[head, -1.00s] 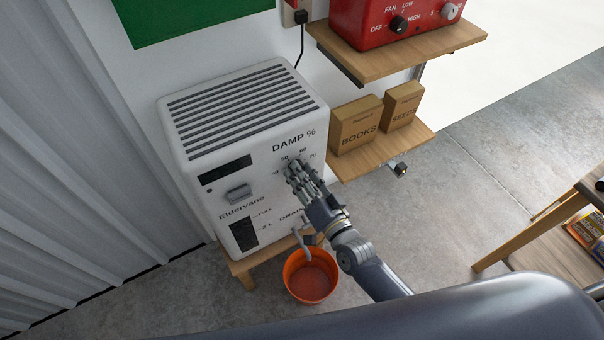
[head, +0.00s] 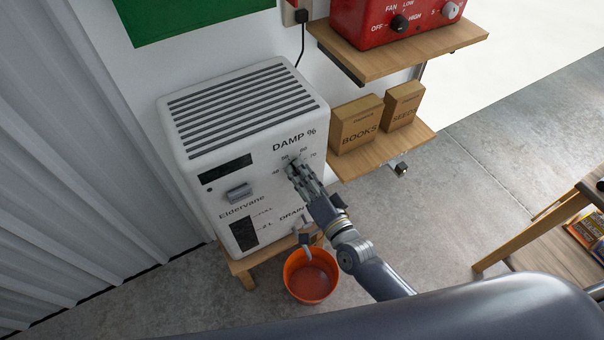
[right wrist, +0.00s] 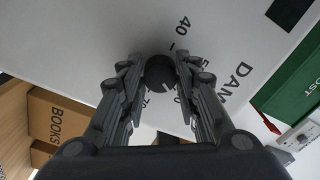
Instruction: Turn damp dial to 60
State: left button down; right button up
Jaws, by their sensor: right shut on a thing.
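The white dehumidifier (head: 240,140) stands on a low wooden stand, with "DAMP %" printed above a small dial scale on its front. The dark round damp dial (right wrist: 159,70) shows between my fingertips in the right wrist view. In the head view my fingers largely hide it. A small light mark shows at the dial's edge, but I cannot read its setting surely. My right gripper (head: 293,170) is shut on the dial, one finger on each side. The printed 40 and 70 are readable in the wrist view; fingers partly cover the numbers between. My left gripper is not in view.
An orange bucket (head: 310,275) stands on the floor below the drain spout, close under my right forearm. Shelves to the right hold boxes marked BOOKS (head: 356,125) and SEEDS (head: 403,106), and a red heater (head: 385,22). Open concrete floor lies to the right.

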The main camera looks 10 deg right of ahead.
jog(key=o, duration=1.1)
jog(key=shift+c, duration=0.2)
jog(key=v, duration=1.2)
